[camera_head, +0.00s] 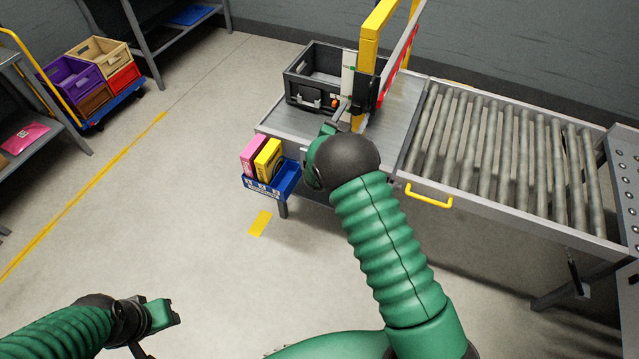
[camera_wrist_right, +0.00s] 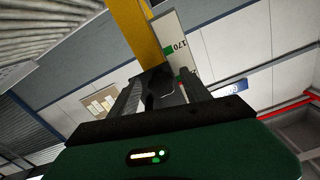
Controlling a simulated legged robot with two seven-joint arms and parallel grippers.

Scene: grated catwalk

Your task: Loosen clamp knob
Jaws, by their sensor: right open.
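A yellow post (camera_head: 369,45) stands at the edge of the conveyor's metal deck, with a white label plate (camera_head: 348,72) on it. A dark clamp body (camera_head: 364,92) sits on the post below the plate. My right gripper (camera_head: 342,110) is at the clamp, its jaws open. In the right wrist view a black part, seemingly the clamp knob (camera_wrist_right: 158,92), lies between the two fingers; whether they touch it I cannot tell. The post (camera_wrist_right: 135,35) and plate (camera_wrist_right: 174,45) show beyond it. My left gripper (camera_head: 163,314) hangs low over the floor; its jaw state is unclear.
A black crate (camera_head: 309,90) stands on the deck just left of the post. A roller conveyor (camera_head: 500,140) runs right. A blue bin (camera_head: 273,185) with pink and yellow boxes hangs at the deck's front. A cart with crates (camera_head: 122,100) stands left. Floor between is clear.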

